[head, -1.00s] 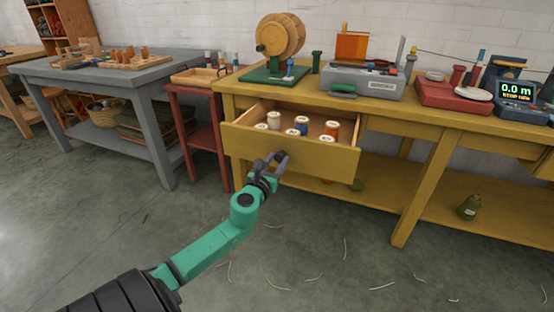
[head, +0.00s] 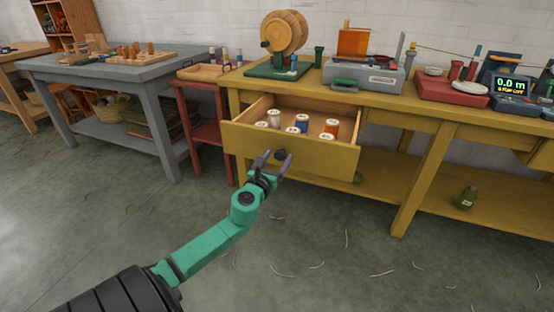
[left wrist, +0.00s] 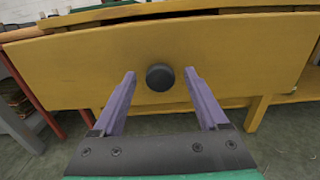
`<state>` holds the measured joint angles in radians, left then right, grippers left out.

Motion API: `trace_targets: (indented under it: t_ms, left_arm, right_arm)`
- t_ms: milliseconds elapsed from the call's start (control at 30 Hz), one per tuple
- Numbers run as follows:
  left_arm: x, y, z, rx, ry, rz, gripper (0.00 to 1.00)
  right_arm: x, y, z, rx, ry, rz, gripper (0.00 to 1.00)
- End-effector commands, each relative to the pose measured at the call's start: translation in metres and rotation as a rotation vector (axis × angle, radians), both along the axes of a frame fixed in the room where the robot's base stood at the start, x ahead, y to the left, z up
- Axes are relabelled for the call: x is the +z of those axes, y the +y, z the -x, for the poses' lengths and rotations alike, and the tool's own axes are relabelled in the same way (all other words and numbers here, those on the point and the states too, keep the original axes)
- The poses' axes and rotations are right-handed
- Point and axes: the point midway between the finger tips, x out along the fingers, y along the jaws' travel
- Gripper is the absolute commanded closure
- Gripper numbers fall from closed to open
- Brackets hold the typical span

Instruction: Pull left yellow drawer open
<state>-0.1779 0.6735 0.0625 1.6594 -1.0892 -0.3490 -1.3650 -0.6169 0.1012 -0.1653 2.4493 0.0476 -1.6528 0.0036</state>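The left yellow drawer (head: 310,155) of the yellow table is pulled out, with several thread spools (head: 302,123) standing inside it. Its front fills much of the left wrist view (left wrist: 90,68). A round dark knob (left wrist: 160,77) sits on the drawer front and also shows in the head view (head: 281,154). My left gripper (head: 274,160) is open in front of the drawer. In the left wrist view its two purple fingers (left wrist: 160,82) stand apart, one on each side of the knob, with gaps between them and it. My right gripper is not in view.
The yellow table (head: 425,107) carries a wooden winder (head: 285,35), a grey machine (head: 365,75) and a digital meter (head: 512,86). A red stand (head: 206,130) and a grey table (head: 110,68) are to the left. The floor in front is clear apart from thin yarn scraps.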

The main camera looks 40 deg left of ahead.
Motion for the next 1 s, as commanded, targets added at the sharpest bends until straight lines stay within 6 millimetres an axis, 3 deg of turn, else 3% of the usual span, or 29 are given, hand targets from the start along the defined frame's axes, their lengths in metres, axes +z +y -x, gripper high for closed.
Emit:
trace_targets:
  t_ms: [233,367,600,800,1000]
  left_arm:
    - [0.000,0.000,0.001,0.000,0.001,0.000,0.24]
    - [-0.001,-0.005,0.013,-0.001,0.004,0.001,0.24]
    - [-0.003,-0.025,0.070,0.000,0.006,0.004,0.24]
    - [-0.004,-0.041,0.119,0.003,0.002,0.003,0.24]
    - [-0.001,-0.048,0.138,0.001,0.000,0.001,0.24]
  right_arm:
    - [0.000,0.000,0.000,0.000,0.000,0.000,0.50]
    - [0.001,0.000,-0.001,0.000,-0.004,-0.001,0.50]
    - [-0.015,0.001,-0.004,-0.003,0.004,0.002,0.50]
    - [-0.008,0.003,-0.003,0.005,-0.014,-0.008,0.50]
    - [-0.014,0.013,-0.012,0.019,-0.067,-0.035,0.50]
